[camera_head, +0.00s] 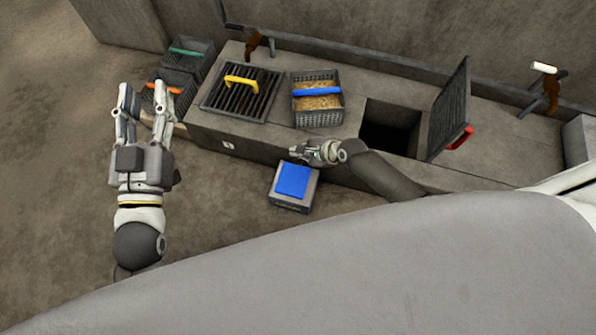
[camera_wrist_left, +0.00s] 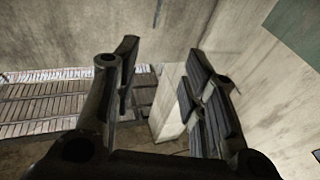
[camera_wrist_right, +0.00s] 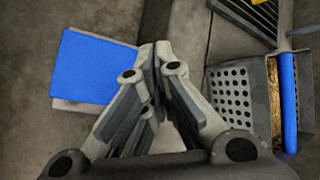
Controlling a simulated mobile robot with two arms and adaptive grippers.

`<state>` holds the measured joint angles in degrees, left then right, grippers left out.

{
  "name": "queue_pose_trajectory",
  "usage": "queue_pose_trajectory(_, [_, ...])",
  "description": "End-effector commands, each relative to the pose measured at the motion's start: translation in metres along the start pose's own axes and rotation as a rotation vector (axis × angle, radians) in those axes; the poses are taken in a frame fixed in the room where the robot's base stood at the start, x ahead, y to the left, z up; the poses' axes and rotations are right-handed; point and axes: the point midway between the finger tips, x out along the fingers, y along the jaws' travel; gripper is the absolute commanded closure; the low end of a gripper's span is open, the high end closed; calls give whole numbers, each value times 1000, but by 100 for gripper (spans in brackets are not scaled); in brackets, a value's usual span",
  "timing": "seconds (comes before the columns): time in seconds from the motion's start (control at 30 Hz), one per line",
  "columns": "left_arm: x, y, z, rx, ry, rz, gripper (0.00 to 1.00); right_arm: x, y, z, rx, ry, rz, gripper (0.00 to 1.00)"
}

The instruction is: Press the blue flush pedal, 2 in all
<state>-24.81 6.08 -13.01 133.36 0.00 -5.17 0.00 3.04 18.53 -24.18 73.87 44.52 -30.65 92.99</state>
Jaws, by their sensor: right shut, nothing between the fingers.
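The blue flush pedal (camera_head: 293,180) is a flat blue plate on a grey box on the floor, in front of the counter. It also shows in the right wrist view (camera_wrist_right: 92,68), left of the fingers. My right gripper (camera_head: 300,153) is shut and empty, just beyond the pedal's far edge in the head view and beside the counter front. Its fingertips (camera_wrist_right: 153,52) look close to the pedal's edge; I cannot tell whether they touch it. My left gripper (camera_head: 128,90) is open and empty, out to the left, well away from the pedal; its fingers also show in the left wrist view (camera_wrist_left: 160,75).
The counter holds a grate with a yellow handle (camera_head: 241,85), a basket of grain with a blue handle (camera_head: 317,91) and an open pit (camera_head: 391,128) with its red-handled lid (camera_head: 450,110) raised. Baskets with green (camera_head: 187,51) and orange (camera_head: 163,88) handles stand at the left. Floor around the pedal is clear.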

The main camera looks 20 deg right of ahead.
Motion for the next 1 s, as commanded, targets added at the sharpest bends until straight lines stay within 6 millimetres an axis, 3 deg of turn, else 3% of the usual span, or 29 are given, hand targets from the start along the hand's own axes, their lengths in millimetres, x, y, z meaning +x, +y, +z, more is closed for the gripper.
queue_pose_trajectory(0.2, [-10, 1, -35, -2, 100, 2, 60, 8, -10, 10, 96, -45, -12, 100])
queue_pose_trajectory(0.67, [-10, 2, -42, -2, 127, 3, 60, 8, -10, 11, 102, -46, -12, 100])
queue_pose_trajectory(1.0, [-20, 7, -82, -12, 366, 15, 60, 15, -4, 6, 101, -46, -12, 100])
